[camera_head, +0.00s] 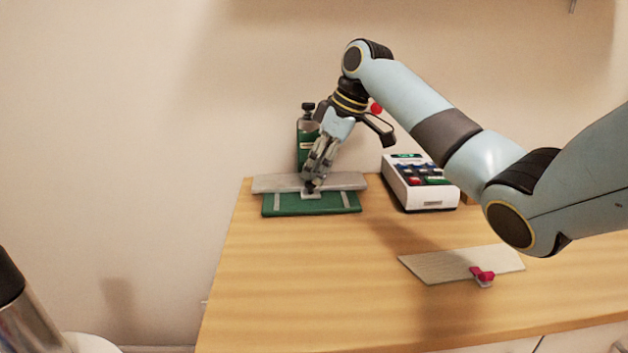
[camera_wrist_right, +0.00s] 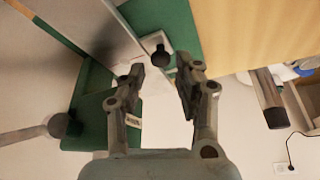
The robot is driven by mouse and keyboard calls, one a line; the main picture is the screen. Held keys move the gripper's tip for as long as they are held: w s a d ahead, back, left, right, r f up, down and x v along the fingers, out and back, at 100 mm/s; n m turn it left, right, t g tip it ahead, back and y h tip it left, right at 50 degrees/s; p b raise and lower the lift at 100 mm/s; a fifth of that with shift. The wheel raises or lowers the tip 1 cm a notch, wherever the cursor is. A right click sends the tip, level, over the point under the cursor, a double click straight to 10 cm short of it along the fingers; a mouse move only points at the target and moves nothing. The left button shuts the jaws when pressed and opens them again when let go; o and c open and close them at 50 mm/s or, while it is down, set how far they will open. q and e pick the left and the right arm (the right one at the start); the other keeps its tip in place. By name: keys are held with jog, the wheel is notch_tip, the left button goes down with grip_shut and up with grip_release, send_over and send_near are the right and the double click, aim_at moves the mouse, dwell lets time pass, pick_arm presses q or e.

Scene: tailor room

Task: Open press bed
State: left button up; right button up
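The press bed is a grey plate (camera_head: 268,184) over a green base (camera_head: 285,211) at the back left of the table. The plate lies about level over the rear of the base. A small black knob (camera_wrist_right: 160,58) stands on a pale mount at the plate's edge in the right wrist view. My right gripper (camera_head: 311,186) reaches down to the front middle of the press. In the wrist view its fingers (camera_wrist_right: 160,75) are apart, with the knob between and just beyond the tips, no clear contact. My left gripper is not in view.
A green bottle (camera_head: 306,140) stands close behind the press. A white device with coloured buttons (camera_head: 425,183) stands to its right. A thin pale board (camera_head: 445,264) with a red clip (camera_head: 483,275) lies nearer the front. The table's left front is clear.

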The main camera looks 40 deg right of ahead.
jog(key=shift+x, duration=1.35)
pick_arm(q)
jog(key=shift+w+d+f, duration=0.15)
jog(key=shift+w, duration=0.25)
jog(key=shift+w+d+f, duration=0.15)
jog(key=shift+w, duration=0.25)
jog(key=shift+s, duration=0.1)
pick_arm(e)
jog(key=shift+c, duration=0.8)
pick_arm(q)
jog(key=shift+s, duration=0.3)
pick_arm(e)
grip_shut()
